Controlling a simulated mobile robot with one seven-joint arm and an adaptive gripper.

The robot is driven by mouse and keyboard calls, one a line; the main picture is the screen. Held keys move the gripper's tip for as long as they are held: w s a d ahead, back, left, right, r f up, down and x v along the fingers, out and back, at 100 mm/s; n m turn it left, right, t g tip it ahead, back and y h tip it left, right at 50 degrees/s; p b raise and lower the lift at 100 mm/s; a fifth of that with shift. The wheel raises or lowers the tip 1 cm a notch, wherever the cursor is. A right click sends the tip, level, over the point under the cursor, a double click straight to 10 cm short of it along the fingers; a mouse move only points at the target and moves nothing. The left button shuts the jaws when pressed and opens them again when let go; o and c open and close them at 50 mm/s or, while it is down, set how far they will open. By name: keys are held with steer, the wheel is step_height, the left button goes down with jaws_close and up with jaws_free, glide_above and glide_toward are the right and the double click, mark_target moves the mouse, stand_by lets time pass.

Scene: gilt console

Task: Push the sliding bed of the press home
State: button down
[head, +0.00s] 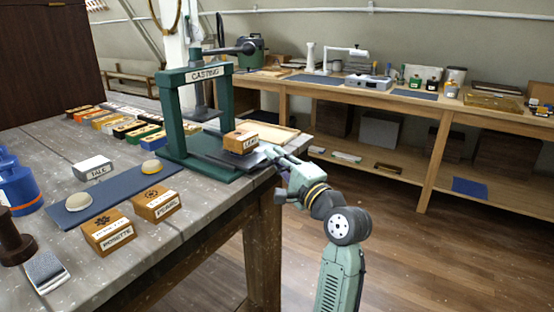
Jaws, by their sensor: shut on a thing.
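The green press (173,112), labelled CASTING, stands near the right edge of the grey table. Its dark sliding bed (226,157) sticks out of the frame toward the right. A wooden block (240,141) with a white label sits on the bed. My gripper (270,154) is at the bed's outer right end and is shut on it. The exact contact is small and partly hidden by the fingers. The press's lever (232,49) with a dark knob points right above the frame.
A wooden tray (275,133) lies behind the bed. A long workbench (400,97) stands behind, with open floor between.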

mark_target(254, 147)
stand_by(0.4)
steer(key=w+a, duration=0.1)
steer(key=a, duration=0.1)
steer(key=w+a+p, duration=0.1)
steer(key=shift+w+a, duration=0.35)
steer(key=shift+a, duration=0.05)
steer(key=c, duration=2)
jaws_free()
steer(key=shift+o, duration=0.2)
steer(key=shift+d, duration=0.1)
steer(key=v, duration=1.2)
steer(key=shift+c, duration=0.5)
